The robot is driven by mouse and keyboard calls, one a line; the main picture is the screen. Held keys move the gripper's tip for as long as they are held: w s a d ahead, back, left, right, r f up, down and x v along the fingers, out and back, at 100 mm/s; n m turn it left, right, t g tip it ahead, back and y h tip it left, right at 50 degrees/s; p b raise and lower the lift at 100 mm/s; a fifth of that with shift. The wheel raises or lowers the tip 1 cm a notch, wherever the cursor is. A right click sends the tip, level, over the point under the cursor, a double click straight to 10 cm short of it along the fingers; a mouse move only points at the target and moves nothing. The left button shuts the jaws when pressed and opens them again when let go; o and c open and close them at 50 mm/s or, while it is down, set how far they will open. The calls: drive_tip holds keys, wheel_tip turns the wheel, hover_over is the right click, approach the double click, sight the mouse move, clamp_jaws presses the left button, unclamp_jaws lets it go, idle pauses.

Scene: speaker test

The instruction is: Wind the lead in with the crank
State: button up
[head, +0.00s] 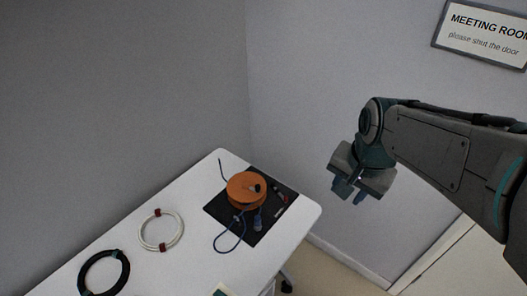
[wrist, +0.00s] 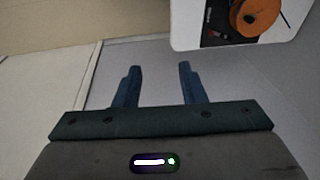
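An orange cable reel (head: 246,190) sits on a dark mat (head: 285,211) on the white table. It also shows at the top right of the wrist view (wrist: 254,14). A small dark knob, which looks like the crank handle (head: 256,188), is on its top. A blue lead (head: 243,238) runs off the reel, loops over the table's front side and ends near a blue plug or connector (head: 257,220). My gripper (head: 348,193) is in the air to the right of the table, away from the reel. In the wrist view its two fingers (wrist: 158,76) are apart with nothing between them.
A white cable coil (head: 144,238) and a black cable coil (head: 83,274) lie on the left of the white table (head: 197,191). A small red and black item (head: 281,196) lies on the mat. Walls stand behind and right; a sign (head: 486,31) hangs there.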

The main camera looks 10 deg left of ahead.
drive_tip(key=w+a+m+g+p, duration=0.1)
drive_tip(key=w+a+m, duration=0.4)
drive_tip(key=w+m, duration=0.1)
drive_tip(key=m+g+p, duration=0.1)
drive_tip(key=m+p, duration=0.2)
drive_tip(key=m, duration=1.3)
hover_over(258, 186)
wheel_tip(258, 186, down, 8)
drive_tip(key=shift+h, duration=0.3)
wheel_tip(258, 186, down, 14)
drive_tip(key=shift+r+p, duration=0.25)
drive_tip(key=shift+p, duration=0.95)
clamp_jaws()
